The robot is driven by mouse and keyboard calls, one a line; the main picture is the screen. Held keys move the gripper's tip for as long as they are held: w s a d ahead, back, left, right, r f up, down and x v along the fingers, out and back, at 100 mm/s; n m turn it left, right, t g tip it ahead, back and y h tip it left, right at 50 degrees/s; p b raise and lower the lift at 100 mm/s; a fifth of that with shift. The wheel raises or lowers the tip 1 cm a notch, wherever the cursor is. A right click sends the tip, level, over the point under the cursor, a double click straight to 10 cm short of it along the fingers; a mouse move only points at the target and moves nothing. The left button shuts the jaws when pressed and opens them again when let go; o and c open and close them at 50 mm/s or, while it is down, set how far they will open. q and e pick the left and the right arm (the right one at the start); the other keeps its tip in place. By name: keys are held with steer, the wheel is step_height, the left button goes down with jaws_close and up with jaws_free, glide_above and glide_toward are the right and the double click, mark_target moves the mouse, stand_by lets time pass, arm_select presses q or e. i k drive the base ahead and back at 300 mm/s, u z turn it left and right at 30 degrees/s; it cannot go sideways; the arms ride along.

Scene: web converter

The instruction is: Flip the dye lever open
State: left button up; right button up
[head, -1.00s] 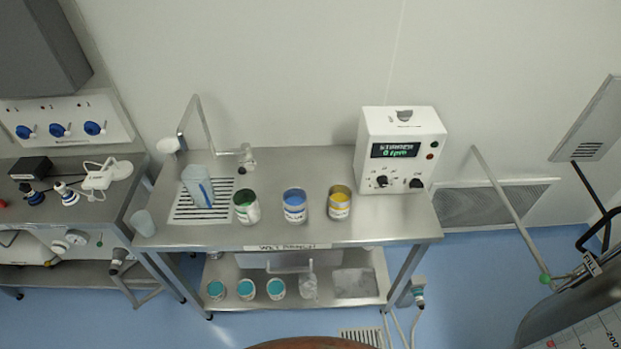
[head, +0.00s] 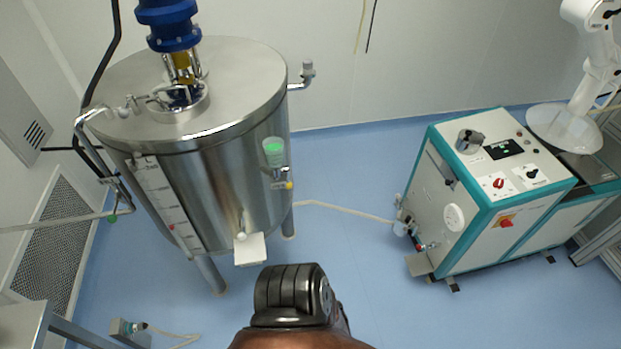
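A large steel tank (head: 205,170) stands on legs at the left of the head view. On its right side sits a small clear cup (head: 274,152) with green in it. Lower on the tank is a tap with a white knob (head: 241,237) above a white ledge (head: 250,250). Neither of my grippers is in view.
A white and teal machine (head: 490,195) with knobs and a red switch stands at the right. A hose (head: 345,208) runs across the floor between it and the tank. A metal bench (head: 25,325) edges in at lower left. The blue floor (head: 350,165) between is mostly clear.

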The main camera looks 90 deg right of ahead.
mark_target(288, 178)
steer(key=k, duration=0.3)
steer(key=z, duration=2.8)
steer(key=i, duration=0.35)
steer(key=z, duration=0.9)
